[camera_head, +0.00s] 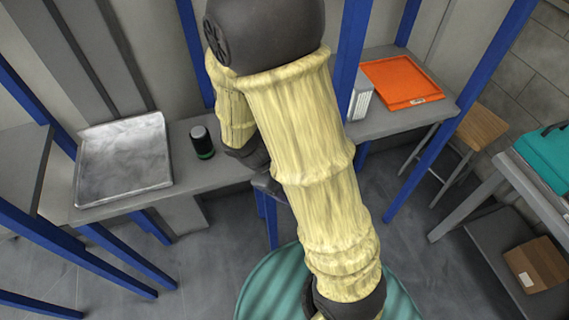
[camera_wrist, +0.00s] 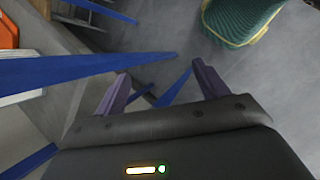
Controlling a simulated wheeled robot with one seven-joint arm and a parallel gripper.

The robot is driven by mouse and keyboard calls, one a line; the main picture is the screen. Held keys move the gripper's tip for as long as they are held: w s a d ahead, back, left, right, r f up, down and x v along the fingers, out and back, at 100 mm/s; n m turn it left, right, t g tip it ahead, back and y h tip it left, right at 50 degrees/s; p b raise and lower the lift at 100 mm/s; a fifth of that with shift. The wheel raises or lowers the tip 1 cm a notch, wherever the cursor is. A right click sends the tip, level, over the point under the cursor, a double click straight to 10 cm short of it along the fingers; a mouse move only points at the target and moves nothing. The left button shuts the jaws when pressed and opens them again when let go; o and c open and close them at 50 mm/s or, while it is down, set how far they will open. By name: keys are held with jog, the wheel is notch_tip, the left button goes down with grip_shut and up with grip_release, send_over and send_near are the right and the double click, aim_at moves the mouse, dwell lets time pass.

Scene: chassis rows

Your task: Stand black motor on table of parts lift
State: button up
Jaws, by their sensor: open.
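A black cylinder (camera_head: 201,141) with a green band near its base, likely the black motor, stands upright on a grey table (camera_head: 225,173) between blue posts. It is right of a shiny grey metal tray. I cannot tell for sure which surface is the parts lift. My gripper (camera_wrist: 159,86) shows in the wrist view with its two purple fingers wide apart and nothing between them. It points at the floor and blue posts, and the motor is not seen there. In the head view my arm covers the middle, and the fingers cannot be made out.
The metal tray (camera_head: 125,158) fills the table's left part. Blue posts (camera_head: 347,75) rise around the tables. An orange tray (camera_head: 402,82) and a white item (camera_head: 361,97) lie at the right. A wooden stool (camera_head: 470,130), a teal case (camera_head: 545,152) and a cardboard box (camera_head: 537,264) are farther right.

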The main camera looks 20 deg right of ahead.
notch_tip(320, 180, up, 7)
jog(key=a+m+t+y, duration=0.1)
jog(key=m+t+y, duration=0.2)
jog(key=m+y, duration=0.2)
jog(key=m, duration=0.3)
jog(key=shift+f+m+t+y, duration=0.2)
jog(key=shift+m+t+y, duration=0.1)
jog(key=shift+m+t, duration=0.1)
